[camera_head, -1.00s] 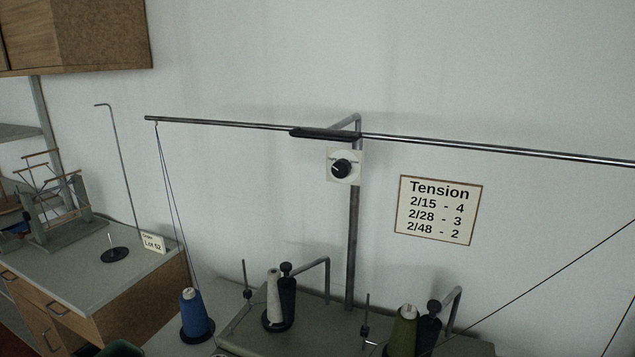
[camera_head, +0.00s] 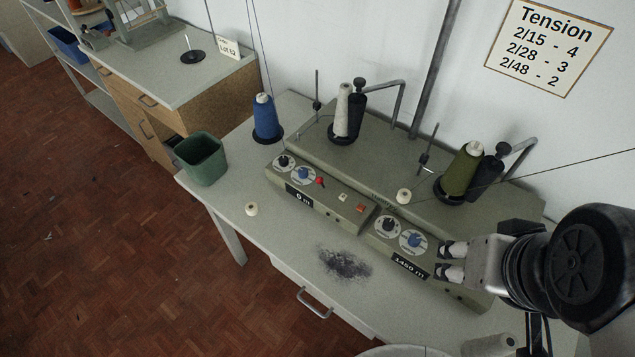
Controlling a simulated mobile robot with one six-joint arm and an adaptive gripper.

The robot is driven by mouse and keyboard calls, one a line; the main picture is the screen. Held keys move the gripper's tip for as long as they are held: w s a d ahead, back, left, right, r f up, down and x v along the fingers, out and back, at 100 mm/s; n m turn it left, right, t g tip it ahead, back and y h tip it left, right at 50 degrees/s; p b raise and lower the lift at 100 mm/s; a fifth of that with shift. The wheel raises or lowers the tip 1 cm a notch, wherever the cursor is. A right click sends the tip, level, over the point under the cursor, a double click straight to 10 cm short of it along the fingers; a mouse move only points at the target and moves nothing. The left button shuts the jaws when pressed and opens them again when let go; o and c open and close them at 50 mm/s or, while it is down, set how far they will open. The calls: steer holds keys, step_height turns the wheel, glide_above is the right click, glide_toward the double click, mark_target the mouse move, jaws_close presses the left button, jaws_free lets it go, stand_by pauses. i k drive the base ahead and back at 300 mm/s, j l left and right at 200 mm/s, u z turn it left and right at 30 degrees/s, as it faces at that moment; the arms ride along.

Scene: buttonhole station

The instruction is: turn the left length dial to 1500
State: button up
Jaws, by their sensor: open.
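The left winder unit (camera_head: 335,205) has a display (camera_head: 299,195) reading 0 m. Above it sit two round dials, one with a black knob (camera_head: 284,160) and one with a blue knob (camera_head: 303,173). Their scale marks are too small to read, so I cannot tell which sets length. The right unit has a black-knob dial (camera_head: 388,225), a blue-knob dial (camera_head: 413,241) and a display (camera_head: 410,266) reading 1460 m. My gripper (camera_head: 439,261) is open and empty, just right of the right unit's blue dial, well away from the left unit. Its depth over the panel is unclear.
Cones of blue (camera_head: 266,118), white (camera_head: 343,110) and olive (camera_head: 463,172) yarn stand around the units. A red knob (camera_head: 320,181) is beside the left dials. A green bin (camera_head: 202,158) is at the table's left. The table front has a dark dusty patch (camera_head: 344,264).

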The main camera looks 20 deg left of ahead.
mark_target(303, 172)
steer(key=i+j, duration=0.1)
steer(key=j, duration=0.3)
steer(key=i+j, duration=0.1)
steer(key=j, duration=0.35)
steer(key=i+j, duration=0.1)
steer(key=j, duration=0.3)
